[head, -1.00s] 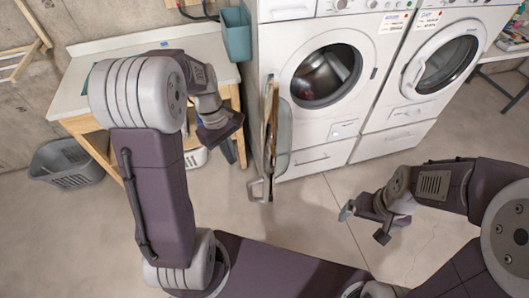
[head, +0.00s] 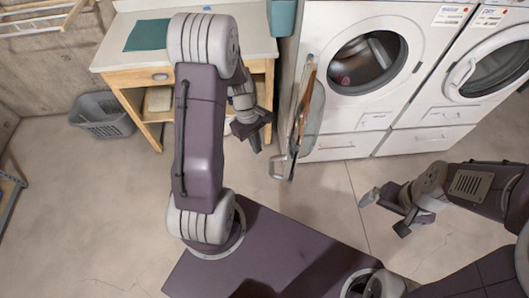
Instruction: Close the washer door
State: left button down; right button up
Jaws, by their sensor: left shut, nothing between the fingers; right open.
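The white washer (head: 322,134) stands at the back, with its round drum opening (head: 368,63) showing and some laundry inside. Its washer door (head: 315,105) is swung wide open to the left of the opening and is seen nearly edge-on. My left gripper (head: 254,140) is shut and empty, to the left of the door and apart from it. My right gripper (head: 384,215) is open and empty, over the floor in front of the machines and to the right of the door.
A second machine (head: 470,101) with its door shut stands to the right. A wooden table (head: 257,47) with a green cloth (head: 147,34) is at the left. A grey basket (head: 99,112) sits on the floor. The floor in front of the machines is clear.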

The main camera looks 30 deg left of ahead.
pick_arm(q)
jog(key=shift+s+d+p, duration=0.1)
jog(key=shift+s+d, duration=0.1)
jog(key=shift+d, duration=0.45)
jog(key=shift+s+d+p, duration=0.15)
jog(key=shift+s+d, duration=0.1)
jog(key=shift+d, duration=0.4)
jog(key=shift+s+d+p, duration=0.1)
jog(key=shift+s+d, duration=0.1)
jog(key=shift+d, duration=0.45)
